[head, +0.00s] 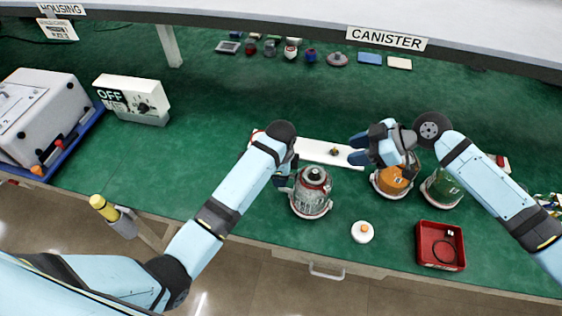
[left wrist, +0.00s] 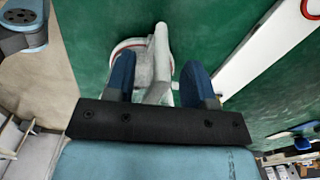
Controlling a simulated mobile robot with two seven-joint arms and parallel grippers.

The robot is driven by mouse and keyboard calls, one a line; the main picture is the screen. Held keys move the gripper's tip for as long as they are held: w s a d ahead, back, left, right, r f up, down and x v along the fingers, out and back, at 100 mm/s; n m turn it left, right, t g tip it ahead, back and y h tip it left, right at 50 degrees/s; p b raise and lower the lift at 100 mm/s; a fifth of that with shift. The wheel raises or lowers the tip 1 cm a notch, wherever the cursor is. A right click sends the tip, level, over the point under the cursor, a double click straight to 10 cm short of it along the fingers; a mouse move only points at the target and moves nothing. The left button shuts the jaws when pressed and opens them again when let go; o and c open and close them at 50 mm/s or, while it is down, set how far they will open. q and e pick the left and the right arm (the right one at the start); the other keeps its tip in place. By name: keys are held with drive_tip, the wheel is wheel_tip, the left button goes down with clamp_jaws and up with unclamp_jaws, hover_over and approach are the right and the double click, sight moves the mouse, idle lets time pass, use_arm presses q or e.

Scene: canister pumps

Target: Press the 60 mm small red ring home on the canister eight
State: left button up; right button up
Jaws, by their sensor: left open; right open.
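A grey canister (head: 312,200) with a dark top and a red band stands upright near the bench's front; I cannot read a number on it. My left gripper (head: 283,178) is at its left side. In the left wrist view the open fingers (left wrist: 160,82) stand on either side of a grey upright part (left wrist: 160,55) of the canister; contact is unclear. A red ring-like edge (left wrist: 306,9), cut off by the frame, shows on the white board (left wrist: 255,55). My right gripper (head: 362,144) is open and empty, over the board's right end, behind the orange canister (head: 392,187).
A green canister (head: 440,192) stands right of the orange one. A red tray (head: 424,259) holding a black loop and a white round piece with an orange top (head: 362,232) lie in front. Small parts (head: 311,56) line the back.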

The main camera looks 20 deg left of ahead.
use_arm(q)
drive_tip(key=shift+f, duration=0.95)
